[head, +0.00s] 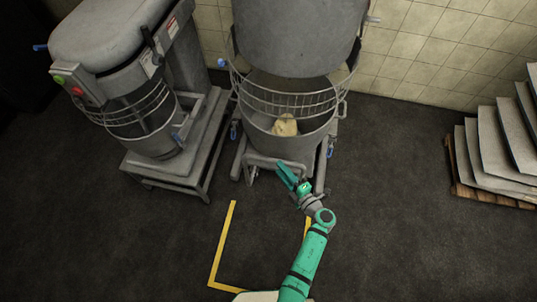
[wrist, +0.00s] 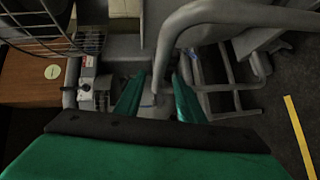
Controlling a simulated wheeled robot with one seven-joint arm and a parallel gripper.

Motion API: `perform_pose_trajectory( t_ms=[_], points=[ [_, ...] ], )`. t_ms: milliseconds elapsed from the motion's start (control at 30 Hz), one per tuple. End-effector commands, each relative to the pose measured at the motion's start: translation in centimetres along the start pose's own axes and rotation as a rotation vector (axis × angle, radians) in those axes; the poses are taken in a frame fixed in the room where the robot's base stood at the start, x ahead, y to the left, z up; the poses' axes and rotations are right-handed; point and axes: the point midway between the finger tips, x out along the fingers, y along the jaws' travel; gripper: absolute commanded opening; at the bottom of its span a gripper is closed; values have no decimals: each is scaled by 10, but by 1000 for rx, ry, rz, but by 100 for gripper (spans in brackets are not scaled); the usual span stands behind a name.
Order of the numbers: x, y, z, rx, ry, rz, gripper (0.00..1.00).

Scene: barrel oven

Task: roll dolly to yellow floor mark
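The dolly (head: 262,162) is a grey wheeled frame under a large metal bowl (head: 290,145), which holds pale dough (head: 285,125). It stands below a mixer at the back. The yellow floor mark (head: 225,245) is a bracket of tape lines on the floor in front of the dolly; my arm covers part of its right side. A yellow strip (wrist: 299,135) also shows in the wrist view. My gripper (head: 296,182) is at the dolly's front edge. In the wrist view, its green fingers (wrist: 158,90) are apart, with a grey tube seen between them; contact is unclear.
A second mixer (head: 150,110) on a grey stand is left of the dolly. The big mixer (head: 297,35) with a wire guard (head: 290,103) rises above the bowl. Stacked boards on a pallet (head: 490,190) stand at the right. The dark floor between is clear.

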Motion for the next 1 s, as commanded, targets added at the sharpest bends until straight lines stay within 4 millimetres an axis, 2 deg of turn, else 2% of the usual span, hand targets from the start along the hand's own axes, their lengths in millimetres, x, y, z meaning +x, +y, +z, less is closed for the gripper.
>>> perform_pose_trajectory(
  t_ms=[400, 600, 800, 1000],
  points=[
    [68, 1, 0, 1, 1, 2, 36],
    [93, 1, -1, 0, 1, 1, 36],
    [102, 0, -1, 0, 0, 1, 36],
    [102, 0, -1, 0, 0, 1, 36]
  ],
)
